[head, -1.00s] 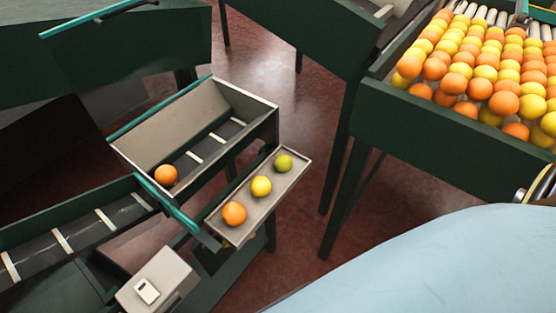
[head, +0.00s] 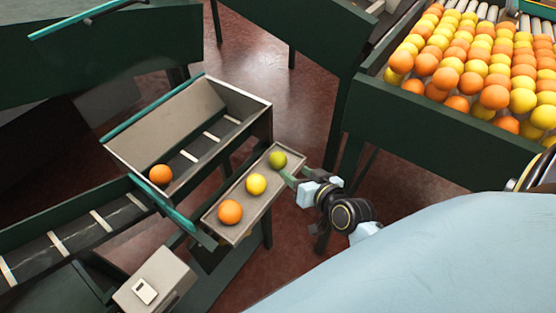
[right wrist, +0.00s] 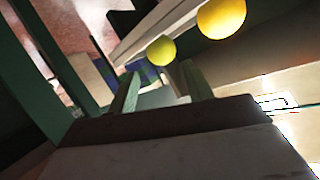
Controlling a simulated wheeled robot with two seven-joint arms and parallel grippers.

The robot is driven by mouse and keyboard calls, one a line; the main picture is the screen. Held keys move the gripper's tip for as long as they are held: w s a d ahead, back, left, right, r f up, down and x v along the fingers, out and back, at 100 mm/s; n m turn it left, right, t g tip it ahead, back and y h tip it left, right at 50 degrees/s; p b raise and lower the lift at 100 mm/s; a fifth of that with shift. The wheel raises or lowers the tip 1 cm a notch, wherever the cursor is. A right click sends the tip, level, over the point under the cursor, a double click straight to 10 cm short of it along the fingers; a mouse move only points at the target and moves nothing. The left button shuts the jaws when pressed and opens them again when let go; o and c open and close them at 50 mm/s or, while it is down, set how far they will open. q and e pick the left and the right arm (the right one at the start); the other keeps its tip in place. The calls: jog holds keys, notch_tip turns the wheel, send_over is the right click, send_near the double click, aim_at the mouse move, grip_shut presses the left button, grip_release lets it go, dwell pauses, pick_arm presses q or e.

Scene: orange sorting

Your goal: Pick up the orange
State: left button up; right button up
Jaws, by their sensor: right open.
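An orange (head: 230,212) lies at the near end of a narrow grey tray (head: 243,202). Another orange (head: 160,174) is in the larger bin to the left. The tray's orange is outside that view. My left gripper is not visible.
The grey bin (head: 165,116) with raised walls stands left of the tray. A conveyor (head: 70,240) with pale slats runs at lower left, beside a grey box (head: 155,280). A green-sided table (head: 440,140) full of oranges and yellow fruit stands at right.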

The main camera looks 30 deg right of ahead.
aim_at(283, 162)
jog(key=x, duration=0.8)
jog(key=shift+w+r+b, duration=0.1)
jog(key=shift+w+b, duration=0.05)
jog(key=shift+b, duration=0.2)
jog(key=shift+c, duration=0.4)
jog(key=c, duration=0.6)
